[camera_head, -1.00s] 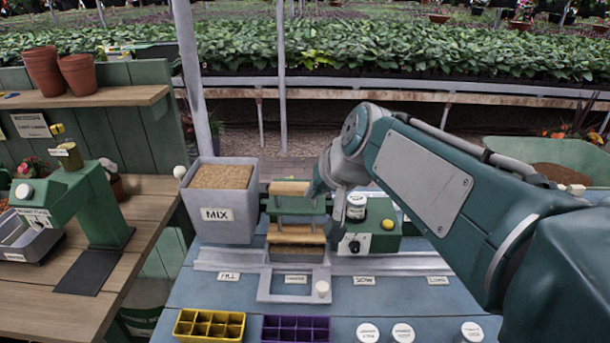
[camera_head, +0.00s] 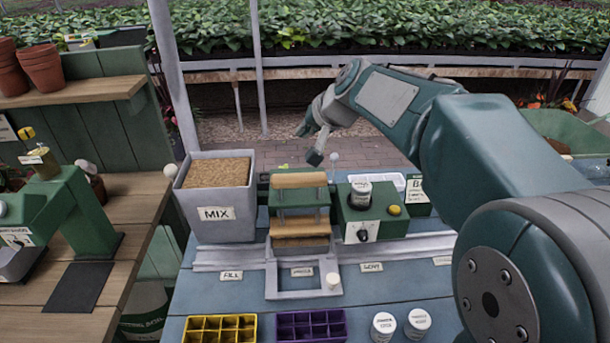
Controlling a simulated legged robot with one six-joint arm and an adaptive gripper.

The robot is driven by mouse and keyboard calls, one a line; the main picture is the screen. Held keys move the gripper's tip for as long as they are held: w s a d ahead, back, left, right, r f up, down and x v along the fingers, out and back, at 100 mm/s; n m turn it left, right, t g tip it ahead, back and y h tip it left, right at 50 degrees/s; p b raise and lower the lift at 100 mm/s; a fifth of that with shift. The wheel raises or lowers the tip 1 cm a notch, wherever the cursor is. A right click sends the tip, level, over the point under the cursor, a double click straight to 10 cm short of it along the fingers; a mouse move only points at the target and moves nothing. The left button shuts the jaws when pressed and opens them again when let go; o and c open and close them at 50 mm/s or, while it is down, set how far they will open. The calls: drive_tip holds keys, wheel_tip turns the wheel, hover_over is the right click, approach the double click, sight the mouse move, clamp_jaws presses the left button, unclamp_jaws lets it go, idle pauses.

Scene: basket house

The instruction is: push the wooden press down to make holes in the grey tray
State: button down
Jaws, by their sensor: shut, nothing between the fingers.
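The wooden press (camera_head: 299,180) stands upright at the middle of the blue bench, with a wooden top bar on a green frame. Its lower wooden block (camera_head: 300,228) sits low, just above the grey rail. My gripper (camera_head: 309,145) is shut and empty, in the air above and behind the top bar, apart from it. A grey open frame (camera_head: 272,281) lies flat in front of the press, with a white knob at its right corner. I cannot tell whether a grey tray lies under the block, as the press hides that spot.
A grey MIX bin (camera_head: 214,222) stands left of the press. A green box (camera_head: 373,219) with a black-and-white jar and yellow button stands right. Yellow (camera_head: 217,330) and purple (camera_head: 311,326) cell trays and white-lidded jars line the front. A wooden bench (camera_head: 100,245) is at left.

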sight(299, 178)
drive_tip(key=a+f, duration=0.2)
drive_tip(key=f, duration=0.1)
drive_tip(key=shift+a+f, duration=0.15)
drive_tip(key=shift+a, duration=0.1)
drive_tip(key=f, duration=0.1)
drive_tip(key=d+f, duration=0.1)
drive_tip(key=f, duration=0.1)
drive_tip(key=d+f, duration=0.1)
drive_tip(key=shift+f, duration=0.25)
drive_tip(key=shift+a+f, duration=0.1)
drive_tip(key=shift+f, duration=0.15)
drive_tip(key=shift+a+f, duration=0.15)
drive_tip(key=shift+a, duration=0.45)
drive_tip(key=shift+d, duration=0.5)
drive_tip(key=shift+a, duration=0.35)
drive_tip(key=shift+d, duration=0.2)
drive_tip(key=shift+s+a+f, duration=0.1)
drive_tip(key=shift+f, duration=0.2)
